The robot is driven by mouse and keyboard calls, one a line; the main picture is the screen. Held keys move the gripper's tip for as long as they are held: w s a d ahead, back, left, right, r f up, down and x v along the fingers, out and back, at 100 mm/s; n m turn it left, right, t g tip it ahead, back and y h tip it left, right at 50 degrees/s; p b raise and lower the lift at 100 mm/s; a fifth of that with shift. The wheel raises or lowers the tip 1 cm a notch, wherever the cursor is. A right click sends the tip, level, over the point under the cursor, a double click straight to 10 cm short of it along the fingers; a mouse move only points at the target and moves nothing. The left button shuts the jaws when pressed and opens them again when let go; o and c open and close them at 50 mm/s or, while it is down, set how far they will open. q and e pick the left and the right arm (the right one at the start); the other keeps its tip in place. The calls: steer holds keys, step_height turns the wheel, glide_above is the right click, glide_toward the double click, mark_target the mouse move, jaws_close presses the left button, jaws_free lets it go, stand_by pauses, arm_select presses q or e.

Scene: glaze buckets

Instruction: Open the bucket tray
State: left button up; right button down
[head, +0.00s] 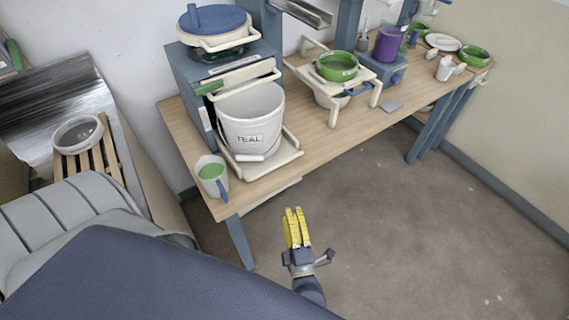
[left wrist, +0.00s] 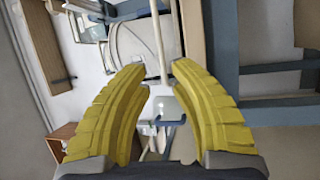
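A white bucket (head: 252,118) labelled TEAL stands upright on a cream tray (head: 287,155), which sticks out at the front of the blue-grey cabinet (head: 186,82). A cream handle bar (head: 245,88) and a green tag (head: 209,88) show on the cabinet front above the bucket. The tray's rear part is hidden behind the bucket. My left gripper (head: 293,210) is over the floor in front of the table, apart from the tray and empty. In the left wrist view its yellow fingers (left wrist: 160,73) are spread with a gap between the tips. My right gripper is not in view.
A cup of green glaze (head: 212,177) with a blue handle stands at the table's front left corner, close to the tray. A cream stand with a green bowl (head: 337,66) is to the right. A blue lidded pot (head: 215,24) sits on the cabinet. Floor in front is clear.

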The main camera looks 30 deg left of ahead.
arm_select(q)
glide_toward(280, 163)
steer(key=shift+n, duration=0.4)
steer(key=x, duration=1)
steer(key=shift+w+f, duration=0.15)
steer(key=shift+f, duration=0.2)
jaws_close()
